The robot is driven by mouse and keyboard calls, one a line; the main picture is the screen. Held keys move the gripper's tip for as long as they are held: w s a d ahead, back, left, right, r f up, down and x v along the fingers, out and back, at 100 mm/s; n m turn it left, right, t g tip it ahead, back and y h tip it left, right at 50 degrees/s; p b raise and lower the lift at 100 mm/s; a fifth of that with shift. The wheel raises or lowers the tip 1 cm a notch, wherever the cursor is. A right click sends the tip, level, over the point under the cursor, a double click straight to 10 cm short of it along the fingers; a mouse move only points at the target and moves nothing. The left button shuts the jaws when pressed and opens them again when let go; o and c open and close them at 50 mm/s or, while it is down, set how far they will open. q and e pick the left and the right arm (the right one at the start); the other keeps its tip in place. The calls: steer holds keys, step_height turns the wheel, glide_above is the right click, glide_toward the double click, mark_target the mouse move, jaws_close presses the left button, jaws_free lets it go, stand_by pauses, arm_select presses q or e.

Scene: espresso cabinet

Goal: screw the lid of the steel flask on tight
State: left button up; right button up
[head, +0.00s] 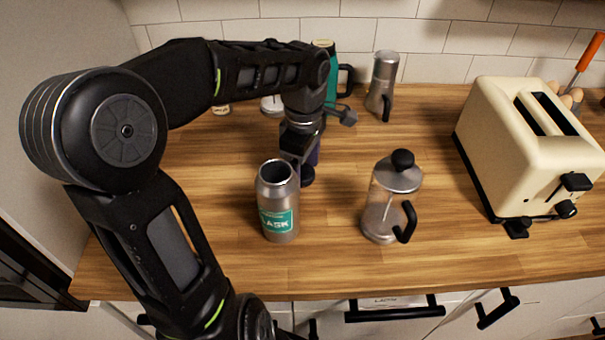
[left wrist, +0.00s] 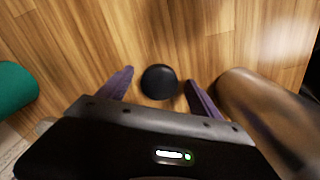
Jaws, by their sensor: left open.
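The steel flask (head: 278,212) stands upright on the wooden counter with a teal label and an open, bare mouth. A small round black piece, likely its lid (head: 307,177), lies on the counter just right of the flask; the lid also shows in the left wrist view (left wrist: 158,82). My left gripper (head: 310,158) points down over the lid. In the left wrist view its purple fingers (left wrist: 160,86) are open, one on each side of the lid, with gaps between. The flask's side (left wrist: 262,105) is close by the right finger there. My right gripper is not in view.
A glass French press (head: 392,205) stands to the right of the flask. A cream toaster (head: 530,150) is at the right. A teal flask (head: 330,75) and a steel jug (head: 382,85) stand at the back. The counter between press and toaster is clear.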

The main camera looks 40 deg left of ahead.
mark_target(304, 172)
arm_select(q)
steer(key=shift+c, duration=0.5)
steer(key=c, duration=1.3)
steer(key=shift+r, duration=0.1)
step_height(304, 172, up, 10)
steer(key=shift+f+p, duration=0.1)
steer(key=shift+p, duration=0.3)
